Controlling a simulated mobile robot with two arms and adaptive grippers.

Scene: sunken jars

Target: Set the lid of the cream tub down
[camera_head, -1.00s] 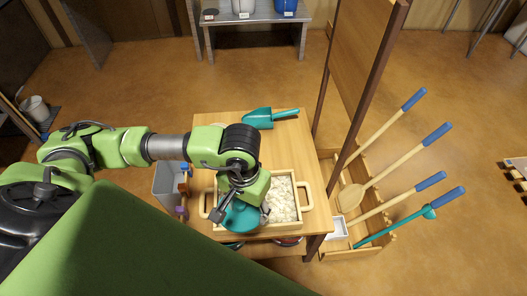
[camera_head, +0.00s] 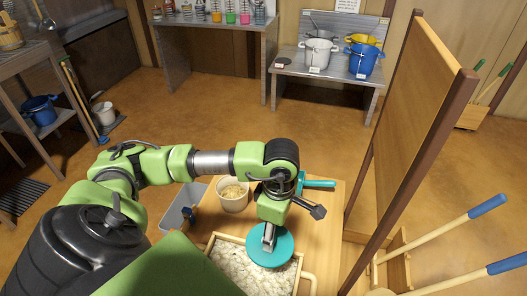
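The teal round lid (camera_head: 284,256) hangs under my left gripper (camera_head: 268,238), which appears shut on it at its top middle. In the picture the lid lies over a wooden tray of pale lumps; its height above them is hard to tell. The cream tub (camera_head: 233,203) stands on the wooden table, uncovered, with pale yellowish contents showing. It is behind and left of the lid, just left of my gripper's wrist. My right gripper is not in view.
The tray (camera_head: 308,285) fills the table's near part. A teal-handled trowel (camera_head: 319,184) lies at the back, partly behind my wrist. A grey bin (camera_head: 176,218) is left of the table (camera_head: 326,228). A tall wooden panel (camera_head: 412,120) rises at the right. Bare tabletop shows right of my gripper.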

